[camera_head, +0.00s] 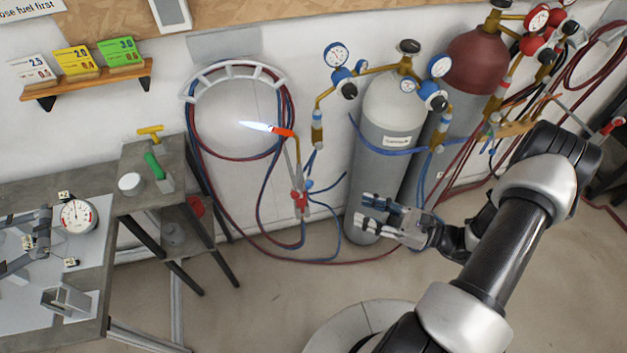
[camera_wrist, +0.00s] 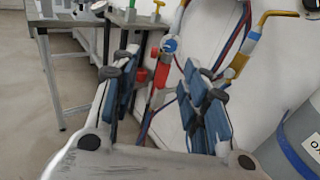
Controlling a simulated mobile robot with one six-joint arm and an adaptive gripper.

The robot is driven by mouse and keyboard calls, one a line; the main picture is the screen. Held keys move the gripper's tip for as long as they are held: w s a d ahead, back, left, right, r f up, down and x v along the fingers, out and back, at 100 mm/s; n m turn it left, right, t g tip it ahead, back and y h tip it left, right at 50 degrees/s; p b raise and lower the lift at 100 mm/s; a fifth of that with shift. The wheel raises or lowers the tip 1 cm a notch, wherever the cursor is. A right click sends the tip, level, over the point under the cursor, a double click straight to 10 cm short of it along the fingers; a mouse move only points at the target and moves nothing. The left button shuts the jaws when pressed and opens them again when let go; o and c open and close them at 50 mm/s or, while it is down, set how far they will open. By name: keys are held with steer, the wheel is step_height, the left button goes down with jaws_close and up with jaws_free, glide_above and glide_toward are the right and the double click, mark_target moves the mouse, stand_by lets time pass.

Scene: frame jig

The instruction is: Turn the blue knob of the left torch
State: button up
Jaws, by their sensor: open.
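The left torch (camera_head: 297,172) hangs by the wall in front of the hose rack, with a bright blue-white flame (camera_head: 256,126) at its orange-red tip (camera_head: 282,132). A red part sits at its lower end, with a small blue knob (camera_head: 309,184) beside it. In the wrist view the blue knob (camera_wrist: 170,45) shows above the red torch part (camera_wrist: 160,72), between and beyond my fingers. My gripper (camera_head: 366,211) is open and empty, in front of the grey cylinder's lower part and to the right of the torch, apart from it. In the wrist view my gripper (camera_wrist: 158,75) shows both fingers spread.
A grey gas cylinder (camera_head: 384,135) with gauges stands behind my gripper, a maroon-topped one (camera_head: 477,62) to its right. Red and blue hoses (camera_head: 288,110) loop on the wall rack and trail to the floor. A workbench (camera_head: 95,285) and side table (camera_head: 140,198) stand left.

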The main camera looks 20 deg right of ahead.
steer(key=d+f+m+t, duration=0.1)
steer(key=f+m, duration=0.1)
steer(key=b, duration=0.2)
glide_toward(312, 186)
steer(key=shift+t+h, duration=0.3)
steer(key=shift+h, duration=0.1)
steer(key=x, duration=0.9)
steer(key=shift+s+a+r, duration=0.15)
steer(key=shift+a, duration=0.15)
jaws_close()
